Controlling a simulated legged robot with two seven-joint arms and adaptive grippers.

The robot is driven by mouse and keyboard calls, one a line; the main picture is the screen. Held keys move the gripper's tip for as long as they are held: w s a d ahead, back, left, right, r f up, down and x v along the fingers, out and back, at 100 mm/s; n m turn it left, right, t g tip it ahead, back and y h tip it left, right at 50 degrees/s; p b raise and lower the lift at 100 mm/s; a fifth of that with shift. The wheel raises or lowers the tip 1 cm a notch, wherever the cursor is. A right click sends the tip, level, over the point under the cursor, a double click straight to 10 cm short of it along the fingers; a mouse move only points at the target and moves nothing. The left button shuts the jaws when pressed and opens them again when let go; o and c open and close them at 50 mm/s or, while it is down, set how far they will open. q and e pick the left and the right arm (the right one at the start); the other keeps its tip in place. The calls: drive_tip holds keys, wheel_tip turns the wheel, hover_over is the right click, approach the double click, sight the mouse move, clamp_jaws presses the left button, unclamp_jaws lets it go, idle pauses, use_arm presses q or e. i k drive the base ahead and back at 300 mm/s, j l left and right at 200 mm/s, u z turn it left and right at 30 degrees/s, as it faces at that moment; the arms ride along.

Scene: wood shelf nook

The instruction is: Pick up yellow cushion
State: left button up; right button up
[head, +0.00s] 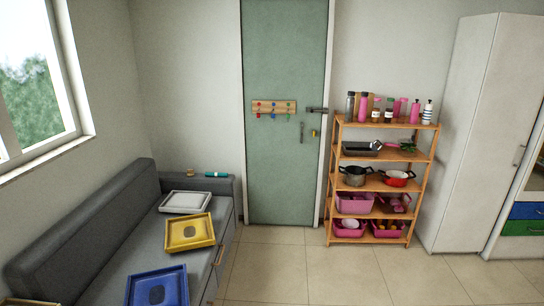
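A yellow square thing (190,232) lies on the seat of the grey sofa (120,268) at the lower left, near the seat's front edge. It is the only cushion-like yellow thing on the sofa, though its raised rim makes it look like a shallow tray. It lies between a white square one (186,202) behind it and a blue one (158,287) in front, which the lower picture edge cuts off. Neither of my grippers shows in the head view.
A wooden shelf (378,186) with bottles, pots and pink baskets stands right of the green door (284,160). A white cabinet (484,140) is at the right. A teal cylinder (217,174) lies on the sofa's far armrest. The tiled floor (310,275) is clear.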

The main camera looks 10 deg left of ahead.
sight(185, 233)
drive_tip(key=i, duration=2.25)
